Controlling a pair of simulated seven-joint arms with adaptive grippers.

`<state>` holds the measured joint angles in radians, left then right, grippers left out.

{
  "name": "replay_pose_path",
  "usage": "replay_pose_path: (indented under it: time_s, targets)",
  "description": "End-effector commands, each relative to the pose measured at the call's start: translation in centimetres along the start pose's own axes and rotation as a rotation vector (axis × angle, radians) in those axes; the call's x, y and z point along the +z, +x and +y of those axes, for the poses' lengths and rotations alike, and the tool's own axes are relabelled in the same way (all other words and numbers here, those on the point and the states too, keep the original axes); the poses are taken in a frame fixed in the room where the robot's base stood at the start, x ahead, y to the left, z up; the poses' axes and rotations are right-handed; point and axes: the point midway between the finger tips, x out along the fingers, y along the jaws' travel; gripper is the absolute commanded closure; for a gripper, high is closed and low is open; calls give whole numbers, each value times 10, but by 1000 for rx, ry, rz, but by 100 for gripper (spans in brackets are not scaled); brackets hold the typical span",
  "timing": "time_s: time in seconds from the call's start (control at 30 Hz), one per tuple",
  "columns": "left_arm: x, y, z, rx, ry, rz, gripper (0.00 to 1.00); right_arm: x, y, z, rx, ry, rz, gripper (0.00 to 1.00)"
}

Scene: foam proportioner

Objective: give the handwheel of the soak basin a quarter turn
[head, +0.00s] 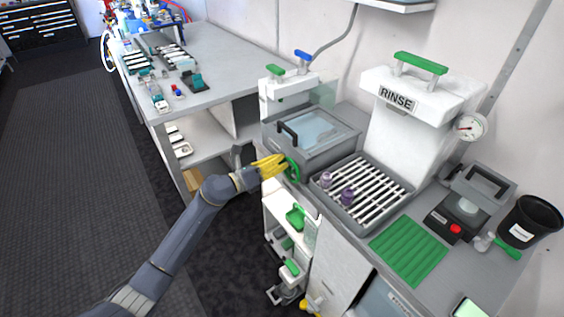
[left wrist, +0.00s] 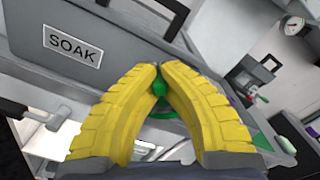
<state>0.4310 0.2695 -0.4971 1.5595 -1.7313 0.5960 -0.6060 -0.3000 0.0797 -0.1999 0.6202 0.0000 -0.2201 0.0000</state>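The soak basin (head: 309,140) is a grey box with a clear lid and black handle, on the counter. Its front with the SOAK label fills the upper left of the left wrist view (left wrist: 110,70). The green handwheel (head: 293,170) is on its front. My left gripper (head: 283,165) is at the handwheel, its yellow fingers closed together at the rim. In the left wrist view, green shows between and behind the fingertips (left wrist: 158,86); the fingers hide part of the wheel.
A slatted drain tray (head: 360,194) with two purple items is right of the basin, before the white RINSE unit (head: 410,112). A green mat (head: 408,250) and black bucket (head: 530,222) are further right. Shelves with green-handled items are below. A grey bench (head: 215,70) stands behind.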

Motion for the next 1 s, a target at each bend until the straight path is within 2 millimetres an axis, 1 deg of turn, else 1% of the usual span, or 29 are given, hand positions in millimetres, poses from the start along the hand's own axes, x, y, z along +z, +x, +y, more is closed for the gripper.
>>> replay_pose_path:
  time_s: [0.03, 0.6, 0.8, 1.0]
  targets:
    - [-10, -1, 4, 3, -50, 17, 100, 0, 0, 0, 0, 0, 0, 56]
    - [-19, -1, 22, 6, -588, 20, 100, 0, 0, 0, 0, 0, 0, 56]
    - [-22, -1, 25, 4, -748, 20, 100, 0, 0, 0, 0, 0, 0, 56]
    - [-25, 0, 27, 4, -867, 20, 100, 0, 0, 0, 0, 0, 0, 56]
